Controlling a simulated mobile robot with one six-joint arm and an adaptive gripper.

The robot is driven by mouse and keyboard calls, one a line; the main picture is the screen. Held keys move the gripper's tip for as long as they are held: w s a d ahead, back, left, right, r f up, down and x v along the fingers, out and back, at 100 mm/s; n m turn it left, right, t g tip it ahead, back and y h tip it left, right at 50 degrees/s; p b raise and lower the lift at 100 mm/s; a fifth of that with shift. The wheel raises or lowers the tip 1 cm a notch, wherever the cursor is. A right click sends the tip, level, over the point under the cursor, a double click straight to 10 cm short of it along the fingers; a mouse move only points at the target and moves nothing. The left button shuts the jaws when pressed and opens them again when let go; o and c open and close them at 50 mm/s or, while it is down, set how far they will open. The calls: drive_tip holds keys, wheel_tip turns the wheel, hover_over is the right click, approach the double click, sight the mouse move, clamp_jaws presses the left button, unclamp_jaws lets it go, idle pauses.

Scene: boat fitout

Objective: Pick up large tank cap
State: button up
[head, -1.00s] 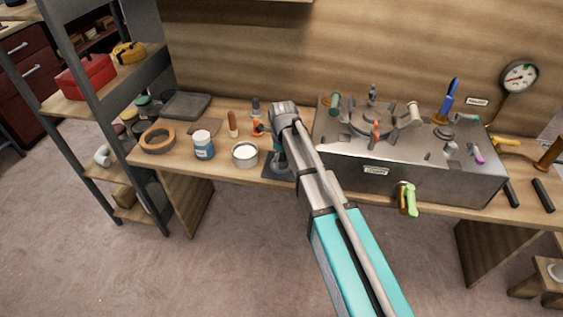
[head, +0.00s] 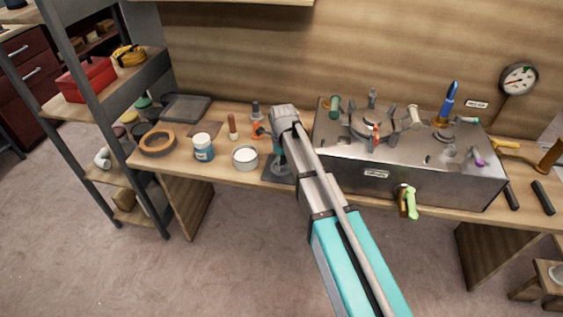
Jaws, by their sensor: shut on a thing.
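My gripper (head: 281,168) points down over a small dark mat (head: 268,175) on the bench, just left of the metal tank (head: 340,162). My wrist and forearm cover much of it. It is shut on a grey thing low at the mat, which looks like the large tank cap; its outline is mostly hidden and I cannot tell whether it still touches the mat. On the tank's top is a large round fitting with lugs (head: 372,124), with several smaller fittings around it.
Green and brown handles (head: 407,200) jut from the tank's front. A shelf rack (head: 110,120) stands at the far left.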

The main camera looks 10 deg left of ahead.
drive_tip(key=shift+r, duration=0.1)
idle(0.3)
wheel_tip(320, 180, up, 3)
drive_tip(key=p, duration=0.3)
drive_tip(key=s+d+r+p, duration=0.5)
drive_tip(key=s+r+p, duration=0.4)
drive_tip(key=s, duration=0.3)
drive_tip(key=shift+s+d+r+p, duration=0.35)
drive_tip(key=shift+d+r+p, duration=0.05)
drive_tip(key=shift+p, duration=0.1)
drive_tip(key=shift+a, duration=0.1)
idle(0.6)
